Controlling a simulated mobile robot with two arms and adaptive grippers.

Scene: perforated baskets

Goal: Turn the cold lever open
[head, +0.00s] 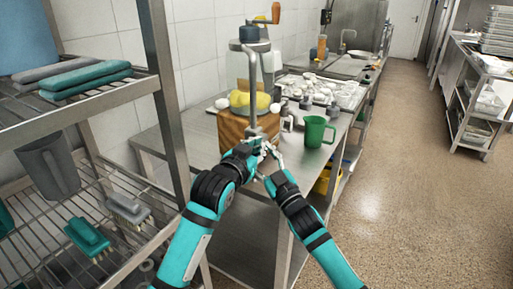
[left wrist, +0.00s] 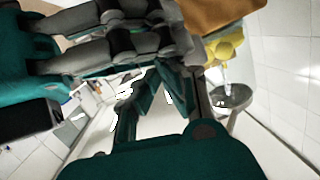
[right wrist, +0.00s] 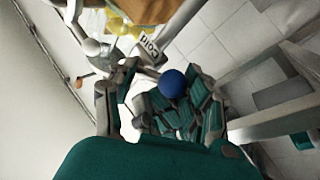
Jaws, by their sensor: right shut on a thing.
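The cold lever is marked by a blue ball knob (right wrist: 173,83) in the right wrist view, close to a white label reading "Cold" (right wrist: 148,47). A grey tap pipe (head: 252,85) rises above it in the head view. My right gripper (head: 270,157) is shut on the cold lever; its fingers cover most of the contact. My left gripper (head: 256,143) is right beside it, crowded against the right one, and its fingertips overlap the right gripper's links in the left wrist view (left wrist: 160,105). Whether the left jaws are open is hard to tell.
A wooden block (head: 232,128) and a clear dispenser with yellow fruit (head: 250,98) stand behind the grippers. A green mug (head: 315,131) is to their right on the steel counter (head: 262,215). A wire shelf (head: 70,215) stands close on the left; open floor lies right.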

